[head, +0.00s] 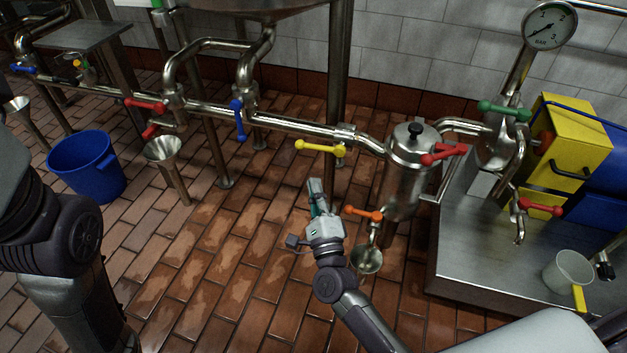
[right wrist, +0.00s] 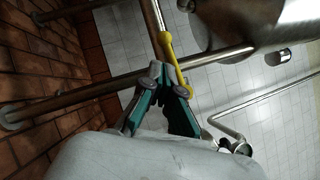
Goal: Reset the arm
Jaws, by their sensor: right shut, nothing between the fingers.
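My right gripper (head: 316,192) is in the middle of the head view, in the air over the tiled floor. It is shut and empty, pointing up the picture. It is below the yellow valve handle (head: 320,148) and left of the orange valve handle (head: 362,214), apart from both in that view. In the right wrist view its teal fingers (right wrist: 160,82) show in front of the yellow handle (right wrist: 174,62); I cannot tell the exact gap. My right arm reaches in from the bottom. My left arm shows at the left edge, with its gripper out of view.
A steel pipe (head: 290,124) runs across behind the gripper to a steel canister (head: 405,170). A steel table (head: 470,240) with a white jug (head: 568,272) stands at the right. A funnel (head: 367,262) is below the orange handle. A blue bucket (head: 85,168) stands left.

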